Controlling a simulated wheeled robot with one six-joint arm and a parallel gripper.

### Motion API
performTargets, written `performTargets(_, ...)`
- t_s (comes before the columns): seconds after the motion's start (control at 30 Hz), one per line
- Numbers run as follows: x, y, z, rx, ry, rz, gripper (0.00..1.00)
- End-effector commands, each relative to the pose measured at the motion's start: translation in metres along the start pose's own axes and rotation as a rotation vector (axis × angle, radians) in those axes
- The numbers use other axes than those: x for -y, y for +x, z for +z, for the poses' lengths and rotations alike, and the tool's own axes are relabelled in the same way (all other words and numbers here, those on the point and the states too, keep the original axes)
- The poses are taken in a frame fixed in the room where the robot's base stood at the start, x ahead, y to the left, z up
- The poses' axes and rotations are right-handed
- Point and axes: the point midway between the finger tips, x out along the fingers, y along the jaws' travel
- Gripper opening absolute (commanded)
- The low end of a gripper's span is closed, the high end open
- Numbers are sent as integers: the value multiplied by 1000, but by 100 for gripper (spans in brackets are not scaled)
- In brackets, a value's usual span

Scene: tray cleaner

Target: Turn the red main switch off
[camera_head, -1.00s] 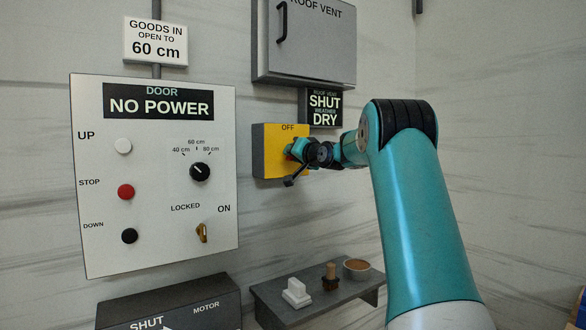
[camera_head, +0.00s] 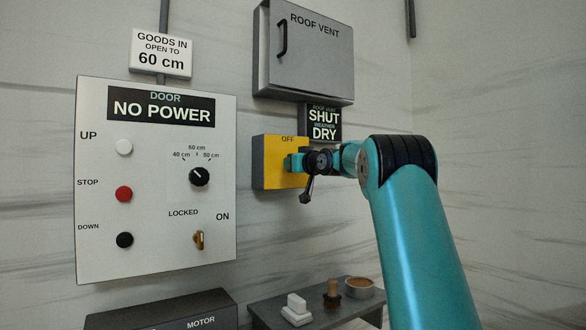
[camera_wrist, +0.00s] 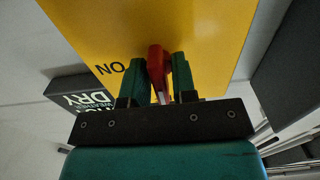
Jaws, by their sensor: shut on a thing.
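The red main switch (camera_wrist: 157,62) is a red handle on a yellow plate (camera_wrist: 205,30). In the wrist view it stands between the two green fingers of my gripper (camera_wrist: 158,72), which is shut on it. The letters ON show upside down on the plate, left of the fingers. In the head view the yellow switch box (camera_head: 270,170) is on the wall with OFF at its top. My gripper (camera_head: 294,162) is at its front there and hides the handle. I cannot tell exactly which mark the handle points to.
The door panel (camera_head: 155,262) at left reads NO POWER. The grey roof vent box (camera_head: 310,65) and a SHUT, DRY sign (camera_head: 324,123) are above and beside the switch. A shelf (camera_head: 325,312) below holds small items. The wall at right is free.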

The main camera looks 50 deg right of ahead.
Motion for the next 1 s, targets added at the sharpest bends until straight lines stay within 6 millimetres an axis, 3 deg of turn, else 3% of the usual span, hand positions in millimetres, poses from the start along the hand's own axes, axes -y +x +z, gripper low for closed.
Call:
performTargets(0.43, -1, 0, 1, 3, -7, 1, 2)
performTargets(0.47, -1, 0, 1, 3, -7, 1, 30)
performTargets(0.5, -1, 0, 1, 3, -7, 1, 38)
performTargets(0.83, 0, -3, 1, 1, -7, 0, 38)
performTargets(1.0, -1, -26, 3, -1, -8, 3, 38)
